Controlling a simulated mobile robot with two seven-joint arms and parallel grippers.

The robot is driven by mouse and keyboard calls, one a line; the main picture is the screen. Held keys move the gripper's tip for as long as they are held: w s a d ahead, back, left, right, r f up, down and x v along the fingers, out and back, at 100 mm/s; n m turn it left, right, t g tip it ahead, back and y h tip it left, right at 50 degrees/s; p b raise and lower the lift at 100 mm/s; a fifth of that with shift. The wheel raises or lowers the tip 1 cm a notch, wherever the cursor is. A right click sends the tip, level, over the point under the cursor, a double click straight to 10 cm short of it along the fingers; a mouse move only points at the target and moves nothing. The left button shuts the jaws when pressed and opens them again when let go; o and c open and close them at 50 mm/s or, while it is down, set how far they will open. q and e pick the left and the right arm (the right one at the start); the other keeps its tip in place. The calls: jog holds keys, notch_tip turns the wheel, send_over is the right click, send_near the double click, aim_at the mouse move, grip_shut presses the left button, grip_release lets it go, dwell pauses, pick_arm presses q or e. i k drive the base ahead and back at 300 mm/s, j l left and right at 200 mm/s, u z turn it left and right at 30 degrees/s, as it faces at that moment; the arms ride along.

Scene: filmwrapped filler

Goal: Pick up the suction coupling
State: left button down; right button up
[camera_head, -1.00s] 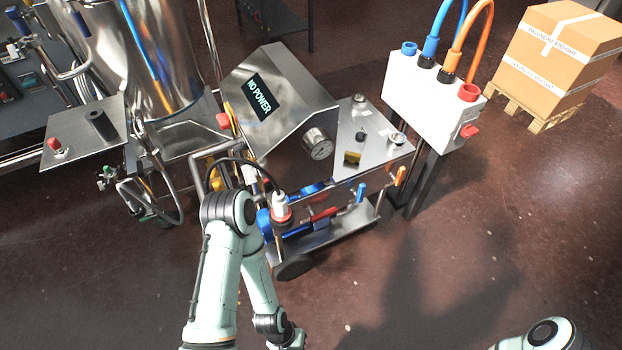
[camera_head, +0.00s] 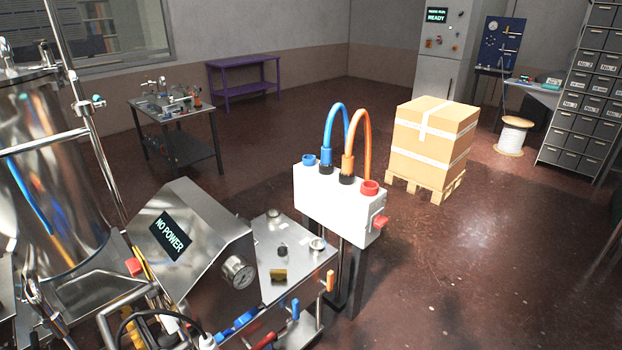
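I cannot tell for certain which part is the suction coupling. On the steel top (camera_head: 262,240) of the filler machine are a small dark fitting (camera_head: 282,251), a round metal fitting (camera_head: 317,244) and a brass-coloured block (camera_head: 278,274). A white box (camera_head: 335,213) on dark legs stands behind it, with a blue hose (camera_head: 336,112) and an orange hose (camera_head: 364,125) looping from dark-collared fittings on its top. A blue port (camera_head: 309,160) and a red port (camera_head: 369,188) flank them. Neither of my grippers is in view.
The steel housing (camera_head: 190,245) reads "NO POWER". A tall steel vessel (camera_head: 45,170) fills the left. A steel worktable (camera_head: 172,115) with metal parts and a purple table (camera_head: 243,82) stand behind. A taped carton (camera_head: 432,140) sits on a pallet (camera_head: 425,190). Floor at right is open.

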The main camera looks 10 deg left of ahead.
aim_at(325, 152)
jog(key=i+l+z, duration=0.4)
jog(key=i+z, duration=0.75)
jog(key=i, duration=1.85)
jog(key=i+u, duration=0.3)
jog(key=i, duration=0.15)
jog(key=i+l+u, duration=0.2)
jog(key=i+u, duration=0.15)
jog(key=i+l+u, duration=0.3)
jog(key=i, duration=0.2)
jog(key=i+u, duration=0.15)
jog(key=u, duration=0.25)
jog(key=i+u, duration=0.15)
jog(key=u, duration=0.25)
jog(key=i+l+u, duration=0.15)
jog(key=u, duration=0.25)
jog(key=i+l+u, duration=0.15)
jog(key=u, duration=0.25)
jog(key=i+l+u, duration=0.1)
jog(key=u, duration=0.3)
jog(key=i+l+u, duration=0.1)
jog(key=u, duration=0.25)
jog(key=i+l+u, duration=0.1)
jog(key=u, duration=0.3)
jog(key=l+u, duration=0.2)
jog(key=u, duration=0.2)
jog(key=i+l+u, duration=0.1)
jog(key=u, duration=0.35)
jog(key=i+l+u, duration=0.1)
jog(key=l+u, duration=0.55)
jog(key=u, duration=0.25)
